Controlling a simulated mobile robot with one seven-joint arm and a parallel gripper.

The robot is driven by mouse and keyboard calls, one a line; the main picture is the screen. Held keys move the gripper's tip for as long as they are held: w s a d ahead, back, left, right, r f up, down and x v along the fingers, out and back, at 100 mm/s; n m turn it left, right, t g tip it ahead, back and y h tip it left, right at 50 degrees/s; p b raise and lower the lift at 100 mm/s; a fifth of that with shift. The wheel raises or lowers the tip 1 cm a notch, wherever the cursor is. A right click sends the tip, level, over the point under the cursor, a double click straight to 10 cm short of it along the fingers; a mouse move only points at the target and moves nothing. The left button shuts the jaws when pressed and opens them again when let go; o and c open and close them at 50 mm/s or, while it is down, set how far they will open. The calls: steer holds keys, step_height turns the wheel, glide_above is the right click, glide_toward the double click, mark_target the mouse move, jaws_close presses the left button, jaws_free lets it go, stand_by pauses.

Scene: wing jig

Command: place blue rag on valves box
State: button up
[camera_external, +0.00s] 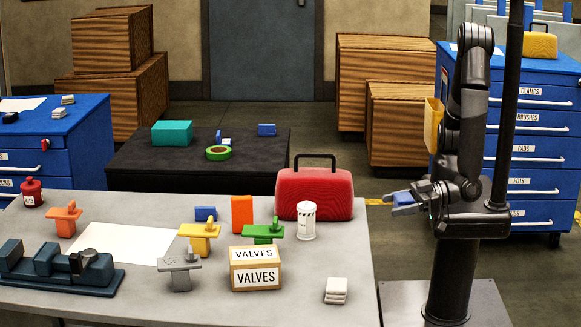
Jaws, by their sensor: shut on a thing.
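The valves box (256,269) is a small brown box with white VALVES labels on its top and front. It stands near the front of the grey table. My gripper (398,205) is to the right of the table's edge, in front of my column, well apart from the box. It is shut on a blue folded piece, the blue rag (404,198), held above the floor. The fingers partly hide the rag.
A green clamp (263,232) is right behind the box, with a yellow one (199,234) and a grey one (180,268) to its left.

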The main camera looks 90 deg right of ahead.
step_height(320, 180, up, 12)
steer(key=w+a, duration=0.1)
steer(key=w, duration=0.2)
steer(key=w+a, duration=0.2)
steer(key=w, duration=0.1)
steer(key=w+a, duration=0.2)
steer(key=w, duration=0.1)
steer(key=shift+w+a+f, duration=0.1)
steer(key=shift+w+f, duration=0.1)
steer(key=shift+w, duration=0.1)
steer(key=w+m+h, duration=0.1)
steer(key=w+h, duration=0.1)
steer(key=w, duration=2.7)
glide_above(247, 254)
steer(key=shift+y, duration=0.3)
step_height(247, 254, down, 12)
steer(key=shift+r, duration=0.1)
steer(key=shift+f, duration=2.05)
steer(key=shift+f, duration=0.15)
